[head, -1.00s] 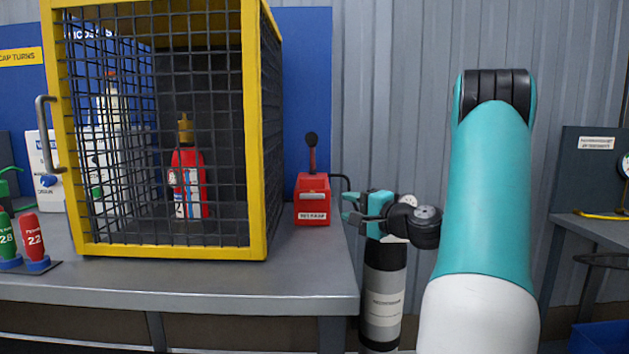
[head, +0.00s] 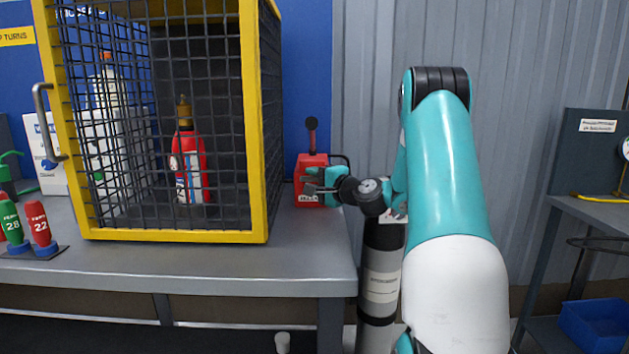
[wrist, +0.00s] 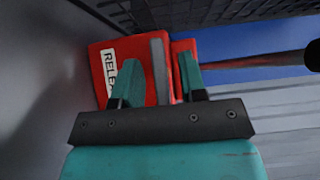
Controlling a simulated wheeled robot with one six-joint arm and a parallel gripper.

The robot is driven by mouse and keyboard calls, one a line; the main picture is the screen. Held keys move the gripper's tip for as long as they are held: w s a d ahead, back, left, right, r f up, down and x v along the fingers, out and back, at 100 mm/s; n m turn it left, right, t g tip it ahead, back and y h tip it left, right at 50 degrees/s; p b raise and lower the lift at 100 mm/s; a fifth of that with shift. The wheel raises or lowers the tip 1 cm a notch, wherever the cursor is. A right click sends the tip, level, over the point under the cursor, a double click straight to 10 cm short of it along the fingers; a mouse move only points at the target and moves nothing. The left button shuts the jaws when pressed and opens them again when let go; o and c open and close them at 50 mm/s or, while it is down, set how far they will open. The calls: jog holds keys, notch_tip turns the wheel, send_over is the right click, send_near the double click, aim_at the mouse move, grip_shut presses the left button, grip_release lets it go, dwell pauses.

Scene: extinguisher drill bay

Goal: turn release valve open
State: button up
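The release valve is a red box (head: 312,162) at the back right of the bench, with a white label and an upright lever (head: 312,134) ending in a dark knob. The lever stands roughly vertical. My gripper (head: 306,181) is in front of the box and hides part of its lower front and label. In the wrist view the red box (wrist: 100,75) fills the space ahead of my gripper (wrist: 160,72). The fingers are apart with nothing clearly held between them; contact with the box cannot be told. The lever (wrist: 255,61) extends right, clear of the fingers.
A yellow-framed mesh cage (head: 258,215) holding a red extinguisher (head: 190,160) stands just left of the box. The grey bench (head: 180,265) has clear room at its front. A black and grey cylinder (head: 380,285) stands beside its right end.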

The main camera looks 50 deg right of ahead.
grip_shut()
jog(key=shift+r+p, duration=0.1)
jog(key=shift+p, duration=0.2)
jog(key=shift+r+n+g+p, duration=0.15)
jog(key=shift+n+g+p, duration=0.25)
jog(key=shift+n+p, duration=0.15)
jog(key=n+g+p, duration=0.1)
jog(key=p, duration=0.1)
jog(key=shift+r+g+p, duration=0.15)
jog(key=shift+g+p, duration=0.15)
jog(key=shift+p, duration=0.05)
jog(key=n+g+p, duration=0.1)
jog(key=g+p, duration=0.1)
jog(key=shift+a+n+h+p, duration=0.1)
jog(key=shift+n+h+p, duration=0.2)
jog(key=shift+n+p, duration=0.1)
jog(key=shift+n+g+p, duration=0.25)
jog(key=shift+g+p, duration=0.15)
jog(key=shift+p, duration=0.05)
jog(key=shift+f, duration=0.25)
